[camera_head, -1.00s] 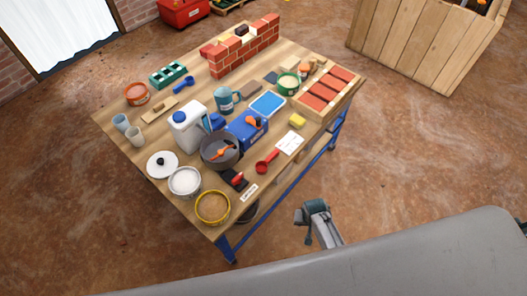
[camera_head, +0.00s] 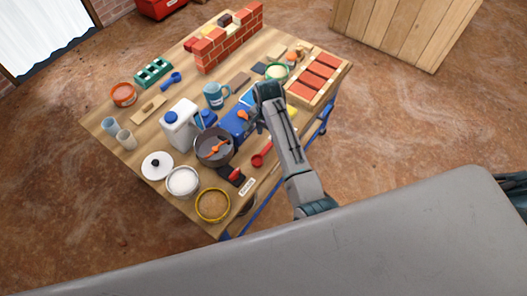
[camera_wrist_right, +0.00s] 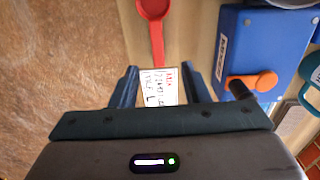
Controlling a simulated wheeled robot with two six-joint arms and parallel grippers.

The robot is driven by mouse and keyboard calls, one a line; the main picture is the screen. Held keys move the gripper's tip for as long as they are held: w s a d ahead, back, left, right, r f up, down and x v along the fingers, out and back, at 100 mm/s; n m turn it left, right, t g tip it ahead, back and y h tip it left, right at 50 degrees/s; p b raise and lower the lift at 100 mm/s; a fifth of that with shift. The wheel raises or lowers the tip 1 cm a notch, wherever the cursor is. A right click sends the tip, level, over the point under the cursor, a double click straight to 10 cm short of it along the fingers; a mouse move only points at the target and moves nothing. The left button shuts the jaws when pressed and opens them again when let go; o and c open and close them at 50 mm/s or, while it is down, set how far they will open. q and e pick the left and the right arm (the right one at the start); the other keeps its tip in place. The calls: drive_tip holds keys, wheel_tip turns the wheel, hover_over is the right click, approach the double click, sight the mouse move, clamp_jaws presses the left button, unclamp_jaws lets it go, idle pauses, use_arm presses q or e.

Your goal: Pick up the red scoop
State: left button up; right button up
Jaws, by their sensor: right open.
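The red scoop (camera_head: 262,155) lies on the near right part of the workbench (camera_head: 152,88), just left of my right arm. In the right wrist view, its bowl (camera_wrist_right: 153,9) is at the top edge, cut off by the frame, and its handle points toward my gripper. My right gripper (camera_head: 262,122) is over the bench beside the blue box (camera_head: 233,126). In the right wrist view, its two fingers (camera_wrist_right: 160,84) are apart and empty, with a white written card (camera_wrist_right: 158,88) showing between them. The handle's end is near that card. My left gripper is not in view.
A grey pan (camera_head: 214,147) with an orange tool stands left of the scoop. A brick tray (camera_head: 318,76) is at the right, and a brick wall (camera_head: 229,40) at the back.

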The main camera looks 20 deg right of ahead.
sight(268, 146)
drive_tip(key=f, duration=0.8)
drive_tip(key=shift+d+p, duration=0.25)
drive_tip(key=shift+p, duration=0.15)
clamp_jaws()
